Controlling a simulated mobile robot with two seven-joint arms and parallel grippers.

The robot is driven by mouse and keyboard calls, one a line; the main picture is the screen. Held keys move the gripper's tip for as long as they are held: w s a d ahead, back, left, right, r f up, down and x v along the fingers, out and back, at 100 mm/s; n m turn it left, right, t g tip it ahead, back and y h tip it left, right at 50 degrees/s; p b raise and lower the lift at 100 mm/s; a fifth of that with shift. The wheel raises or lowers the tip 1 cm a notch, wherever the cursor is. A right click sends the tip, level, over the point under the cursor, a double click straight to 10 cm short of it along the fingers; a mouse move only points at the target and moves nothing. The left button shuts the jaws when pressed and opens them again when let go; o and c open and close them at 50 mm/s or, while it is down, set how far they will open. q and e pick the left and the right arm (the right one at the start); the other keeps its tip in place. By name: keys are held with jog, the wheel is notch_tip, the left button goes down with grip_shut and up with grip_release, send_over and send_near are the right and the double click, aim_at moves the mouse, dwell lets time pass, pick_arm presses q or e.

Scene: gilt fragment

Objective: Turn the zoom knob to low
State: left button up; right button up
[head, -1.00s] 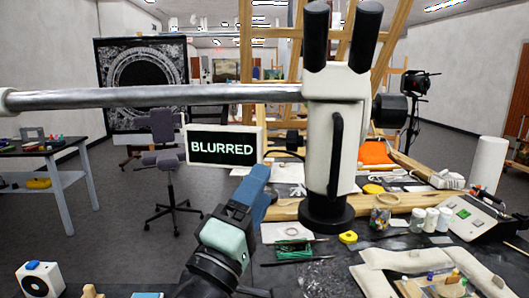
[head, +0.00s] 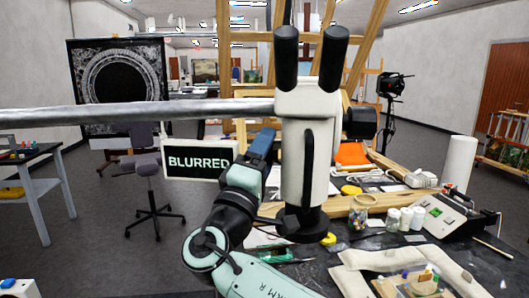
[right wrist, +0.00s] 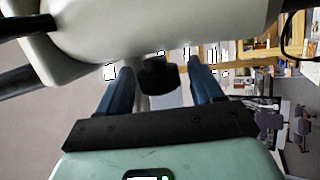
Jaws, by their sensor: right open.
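The microscope (head: 303,150) has a white body, two black eyepieces and a round black base, and hangs on a long metal bar (head: 140,112). A large black knob (head: 360,122) sticks out on its right side. My right gripper (head: 265,140) is open, its blue fingers raised at the left side of the body. In the right wrist view, the open blue fingers (right wrist: 161,78) stand either side of a small dark knob (right wrist: 158,76) under the white body. I cannot tell whether they touch it. That knob is hidden behind the gripper in the head view. My left gripper is not in view.
A screen reading "BLURRED" (head: 195,163) stands just left of my right gripper. Jars (head: 405,217), a yellow tape roll (head: 329,239) and a padded cushion (head: 365,270) lie on the dark table. Wooden easel beams (head: 365,45) rise behind.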

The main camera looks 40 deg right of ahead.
jog(key=c, duration=0.9)
jog(key=shift+c, duration=0.2)
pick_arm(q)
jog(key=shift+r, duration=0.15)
